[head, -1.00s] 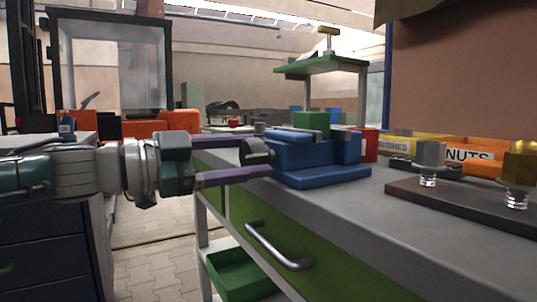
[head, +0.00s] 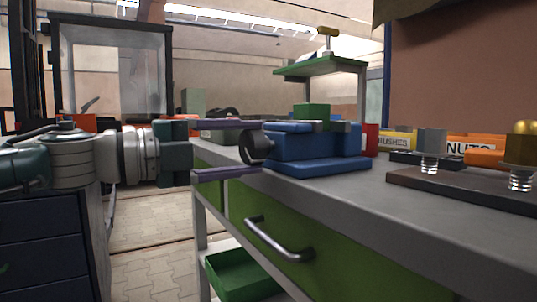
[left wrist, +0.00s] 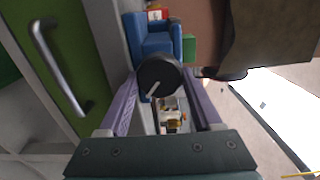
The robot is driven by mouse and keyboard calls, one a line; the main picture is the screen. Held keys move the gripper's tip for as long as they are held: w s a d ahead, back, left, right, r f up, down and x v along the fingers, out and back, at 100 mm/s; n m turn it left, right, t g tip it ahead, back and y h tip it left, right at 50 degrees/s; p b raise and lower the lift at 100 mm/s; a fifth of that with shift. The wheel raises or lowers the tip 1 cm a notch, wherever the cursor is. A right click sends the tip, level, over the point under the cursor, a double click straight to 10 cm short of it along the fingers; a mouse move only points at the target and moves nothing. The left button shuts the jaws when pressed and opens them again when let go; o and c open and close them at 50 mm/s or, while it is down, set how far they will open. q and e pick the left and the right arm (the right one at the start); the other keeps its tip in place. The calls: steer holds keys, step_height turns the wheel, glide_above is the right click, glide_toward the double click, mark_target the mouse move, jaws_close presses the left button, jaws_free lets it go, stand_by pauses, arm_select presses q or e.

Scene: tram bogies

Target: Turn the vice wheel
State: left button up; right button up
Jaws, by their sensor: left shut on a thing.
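The blue vice (head: 318,148) stands on the grey bench top, with a green block (head: 313,111) held in its jaws. Its dark round wheel (head: 252,150) is on the vice's left end. My left gripper (head: 262,146) reaches in from the left with one purple finger above the wheel and one below, shut on it. In the left wrist view the wheel (left wrist: 160,72) sits between the fingertips of my gripper (left wrist: 161,84), with a pale bar across its face. The blue vice (left wrist: 154,38) is beyond it. My right gripper is in neither view.
The bench (head: 345,193) has a green drawer with a metal handle (head: 278,242). To the right of the vice are a red box (head: 371,139), labelled bins (head: 398,139) and a dark board (head: 455,190) with bolts. A green raised shelf (head: 318,67) stands behind.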

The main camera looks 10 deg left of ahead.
arm_select(q)
steer(key=m+b, duration=0.1)
steer(key=m, duration=0.1)
steer(key=m+b, duration=0.2)
steer(key=m, duration=0.1)
steer(key=shift+f+m, duration=0.25)
steer(key=shift+m, duration=0.05)
steer(key=m+b, duration=0.3)
steer(key=m, duration=0.2)
steer(key=shift+m+b, duration=0.4)
steer(key=shift+m, duration=0.2)
steer(key=o, duration=1.4)
steer(key=shift+w, duration=0.1)
steer(key=shift+r, duration=0.1)
steer(key=shift+a, duration=0.1)
